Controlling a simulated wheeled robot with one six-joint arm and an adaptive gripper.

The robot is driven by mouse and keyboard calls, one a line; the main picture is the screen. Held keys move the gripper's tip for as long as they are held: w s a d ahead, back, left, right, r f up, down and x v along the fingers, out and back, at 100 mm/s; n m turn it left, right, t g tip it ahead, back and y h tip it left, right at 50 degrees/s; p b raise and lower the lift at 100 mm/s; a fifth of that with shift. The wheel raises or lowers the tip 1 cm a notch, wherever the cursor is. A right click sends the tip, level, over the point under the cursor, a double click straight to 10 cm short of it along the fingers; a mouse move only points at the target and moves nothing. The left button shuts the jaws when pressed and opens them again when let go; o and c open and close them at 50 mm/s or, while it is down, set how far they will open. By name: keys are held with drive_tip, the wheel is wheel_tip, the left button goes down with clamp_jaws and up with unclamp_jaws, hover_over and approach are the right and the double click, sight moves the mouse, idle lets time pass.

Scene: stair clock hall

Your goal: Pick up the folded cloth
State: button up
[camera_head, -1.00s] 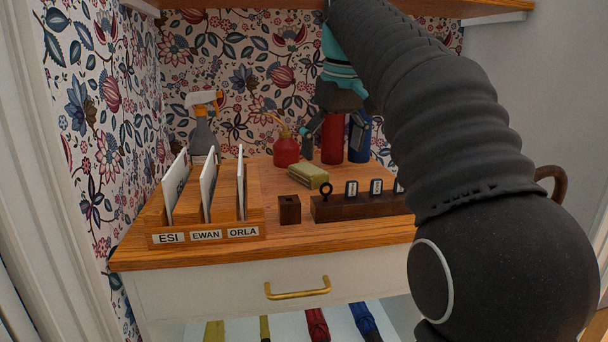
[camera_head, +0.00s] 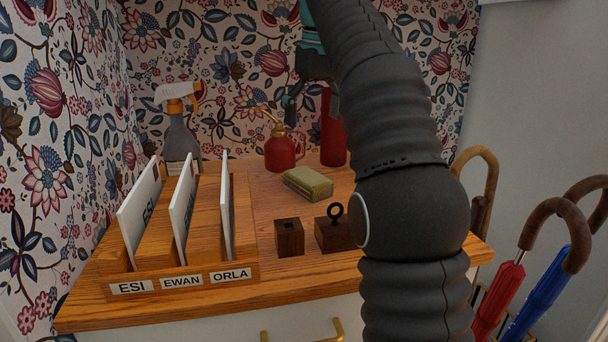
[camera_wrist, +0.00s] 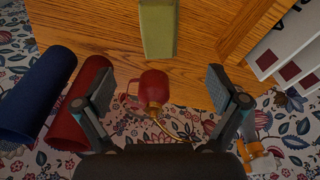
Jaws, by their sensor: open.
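The folded cloth (camera_head: 307,184) is an olive-green, thick rectangular block lying on the wooden counter, in front of the red oil can. In the wrist view the cloth (camera_wrist: 158,28) shows at the top centre, partly cut off by the frame edge, beyond my open fingertips. My gripper (camera_wrist: 160,92) is open, with nothing held between its fingers. In the head view only part of my gripper (camera_head: 308,72) shows, above and behind the cloth, and my arm hides some of it.
A letter rack (camera_head: 184,278) stands left of the cloth. A spray bottle (camera_head: 181,135), red oil can (camera_head: 281,152) and red cylinder (camera_head: 332,140) stand behind. Small wooden blocks (camera_head: 289,237) sit in front. Umbrellas (camera_head: 500,293) stand at right. Bare counter surrounds the cloth.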

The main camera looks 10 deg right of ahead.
drive_tip(key=b, duration=0.3)
hover_over(308, 175)
drive_tip(key=f, duration=0.7)
drive_tip(key=shift+s+d+f, duration=0.15)
drive_tip(key=shift+s+f, duration=0.2)
drive_tip(key=shift+s, duration=0.05)
drive_tip(key=shift+w+f+b, duration=0.2)
drive_tip(key=shift+f+b, duration=0.25)
drive_tip(key=shift+f, duration=1.05)
drive_tip(key=shift+w+f+b, duration=0.2)
drive_tip(key=shift+f+b, duration=0.25)
drive_tip(key=shift+f, duration=1.05)
drive_tip(key=c, duration=1.4)
drive_tip(key=shift+o, duration=0.2)
drive_tip(key=shift+r, duration=0.1)
